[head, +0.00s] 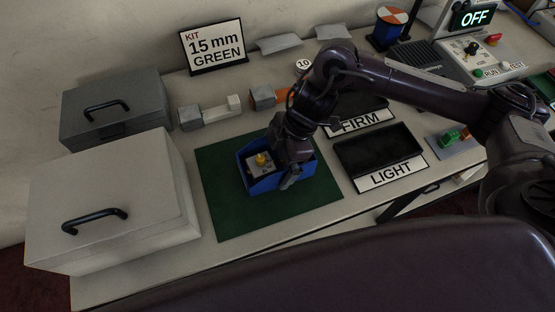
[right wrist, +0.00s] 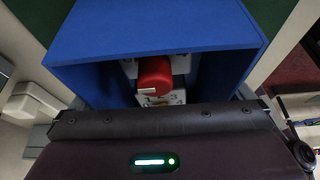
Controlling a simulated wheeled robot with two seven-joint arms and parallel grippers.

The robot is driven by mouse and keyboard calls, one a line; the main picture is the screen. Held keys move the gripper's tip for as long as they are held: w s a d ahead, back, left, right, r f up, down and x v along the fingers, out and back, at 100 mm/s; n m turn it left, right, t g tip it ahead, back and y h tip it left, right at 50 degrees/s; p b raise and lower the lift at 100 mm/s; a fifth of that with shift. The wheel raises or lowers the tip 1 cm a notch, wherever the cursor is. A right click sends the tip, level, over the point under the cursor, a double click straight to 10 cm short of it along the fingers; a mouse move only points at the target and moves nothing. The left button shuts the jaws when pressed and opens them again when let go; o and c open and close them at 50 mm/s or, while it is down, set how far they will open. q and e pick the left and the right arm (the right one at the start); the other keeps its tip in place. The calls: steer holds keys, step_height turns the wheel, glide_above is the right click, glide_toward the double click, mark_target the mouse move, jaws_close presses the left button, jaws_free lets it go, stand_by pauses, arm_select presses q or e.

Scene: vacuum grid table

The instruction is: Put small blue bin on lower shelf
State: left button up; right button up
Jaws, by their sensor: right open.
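The small blue bin (head: 265,187) sits on a green mat (head: 225,215) near the middle of the table. Inside it is a pale block with a yellow knob (head: 262,160). My right gripper (head: 290,178) is open at the bin's right side, low over it, and hides part of that side. The right wrist view shows the blue bin (right wrist: 150,35) close up, with a red cylinder (right wrist: 154,76) and pale parts within. Whether the fingers touch the bin I cannot tell. No lower shelf shows clearly. My left gripper is not in view.
A white case (head: 110,200) and a grey case (head: 115,110) stand at the left. Black trays labelled LIGHT (head: 375,152) and FIRM (head: 350,108) lie to the right. A "15 mm GREEN" sign (head: 213,47) stands behind. The mat's front part is clear.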

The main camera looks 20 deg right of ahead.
steer(key=shift+s+d+r, duration=0.15)
steer(key=shift+s, duration=0.05)
steer(key=shift+c, duration=0.8)
steer(key=shift+w, duration=0.15)
steer(key=c, duration=0.5)
steer(key=shift+c, duration=0.9)
steer(key=shift+r, duration=0.1)
